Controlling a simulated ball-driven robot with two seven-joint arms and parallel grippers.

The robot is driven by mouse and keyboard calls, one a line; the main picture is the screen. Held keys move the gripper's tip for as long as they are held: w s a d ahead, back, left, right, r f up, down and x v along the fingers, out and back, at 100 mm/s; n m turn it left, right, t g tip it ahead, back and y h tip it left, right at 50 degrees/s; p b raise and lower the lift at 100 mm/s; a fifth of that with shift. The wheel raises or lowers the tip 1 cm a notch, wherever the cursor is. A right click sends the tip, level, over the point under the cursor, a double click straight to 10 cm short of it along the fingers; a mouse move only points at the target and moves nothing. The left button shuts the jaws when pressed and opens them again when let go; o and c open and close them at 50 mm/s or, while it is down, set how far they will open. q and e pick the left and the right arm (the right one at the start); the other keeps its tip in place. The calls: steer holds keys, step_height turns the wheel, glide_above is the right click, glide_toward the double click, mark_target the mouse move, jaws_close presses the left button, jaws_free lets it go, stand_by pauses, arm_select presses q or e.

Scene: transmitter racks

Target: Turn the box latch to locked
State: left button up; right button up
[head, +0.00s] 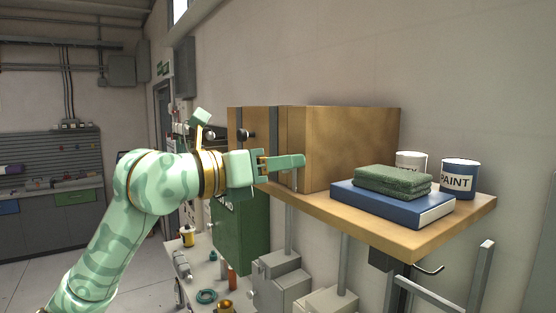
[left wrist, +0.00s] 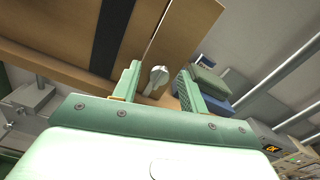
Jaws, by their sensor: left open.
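The wooden box (head: 350,145) sits on a wooden shelf, with a dark vertical strip on its front. In the left wrist view, the small grey latch (left wrist: 157,78) shows on the box front (left wrist: 180,35), between my fingers and apart from both. Its turned position is hard to judge. My left gripper (head: 288,163) is open in front of the box; it also shows in the left wrist view (left wrist: 160,72). In the head view my gripper hides the latch. My right gripper is not in view.
On the shelf (head: 430,235), right of the box, lie a blue book (head: 385,205) and folded green cloths (head: 393,181), with a paint can (head: 458,178) behind. A green cabinet (head: 240,230) and grey equipment stand below.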

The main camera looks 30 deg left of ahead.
arm_select(q)
jaws_close()
steer(key=shift+s+d+m+b, duration=0.1)
steer(key=shift+m+b, duration=3.1)
steer(key=shift+m, duration=5.6)
steer(key=shift+f, duration=0.1)
